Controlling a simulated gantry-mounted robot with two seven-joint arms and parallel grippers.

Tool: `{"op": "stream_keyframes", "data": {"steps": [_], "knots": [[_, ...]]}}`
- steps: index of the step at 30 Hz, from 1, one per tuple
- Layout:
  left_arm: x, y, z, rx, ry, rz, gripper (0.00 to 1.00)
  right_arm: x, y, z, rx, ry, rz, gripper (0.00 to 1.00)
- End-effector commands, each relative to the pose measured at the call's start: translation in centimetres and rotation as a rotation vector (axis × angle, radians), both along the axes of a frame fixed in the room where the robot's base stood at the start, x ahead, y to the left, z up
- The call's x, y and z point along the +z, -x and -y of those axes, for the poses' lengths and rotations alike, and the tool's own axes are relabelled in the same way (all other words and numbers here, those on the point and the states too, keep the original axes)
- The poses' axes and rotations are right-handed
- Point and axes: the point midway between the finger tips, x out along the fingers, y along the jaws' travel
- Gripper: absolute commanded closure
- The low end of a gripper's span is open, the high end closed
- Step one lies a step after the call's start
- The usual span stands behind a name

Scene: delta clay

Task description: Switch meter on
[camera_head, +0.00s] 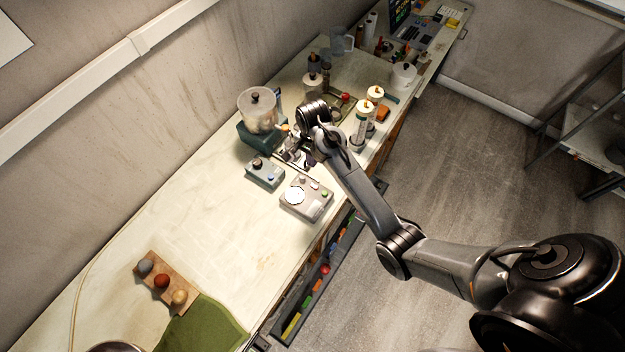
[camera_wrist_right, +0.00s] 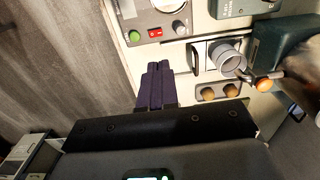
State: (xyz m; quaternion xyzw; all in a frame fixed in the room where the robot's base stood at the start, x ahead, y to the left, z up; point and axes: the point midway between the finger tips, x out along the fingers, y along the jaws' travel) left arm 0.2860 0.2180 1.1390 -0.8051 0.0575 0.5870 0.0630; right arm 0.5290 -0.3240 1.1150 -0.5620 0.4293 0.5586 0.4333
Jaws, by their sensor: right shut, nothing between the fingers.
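The meter (camera_head: 305,199) is a beige box with a round white dial, standing near the front edge of the bench. In the right wrist view its panel (camera_wrist_right: 166,16) is at the top, cut off by the frame. There it shows a green button (camera_wrist_right: 134,36), a red rocker switch (camera_wrist_right: 155,31) and a grey knob (camera_wrist_right: 180,27). My right gripper (camera_head: 309,161) is above the bench just beyond the meter. Its dark fingers (camera_wrist_right: 157,70) are shut and empty, pointing toward the panel and apart from it. My left gripper does not show.
A blue-grey box (camera_head: 265,173) stands left of the meter. A teal machine with a clear tub (camera_head: 258,112) stands behind it. White cartridges (camera_head: 362,122) are near the right gripper. A wooden block with balls (camera_head: 160,282) and green cloth (camera_head: 205,325) lie at the near end. The bench between is clear.

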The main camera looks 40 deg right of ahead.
Motion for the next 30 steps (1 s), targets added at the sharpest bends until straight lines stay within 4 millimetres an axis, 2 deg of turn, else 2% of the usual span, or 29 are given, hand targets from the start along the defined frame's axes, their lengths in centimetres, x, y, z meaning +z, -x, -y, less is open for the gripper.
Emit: {"op": "stream_keyframes", "data": {"steps": [7,21,30], "knots": [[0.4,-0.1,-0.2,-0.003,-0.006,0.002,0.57,-2.1,0.1,0.0,0.000,-0.001,-0.004,1.00],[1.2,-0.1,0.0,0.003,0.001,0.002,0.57,-10.4,0.0,-0.1,0.001,-0.002,-0.005,1.00],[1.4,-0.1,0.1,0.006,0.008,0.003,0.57,-13.4,0.0,0.0,0.001,0.000,-0.001,1.00]]}}
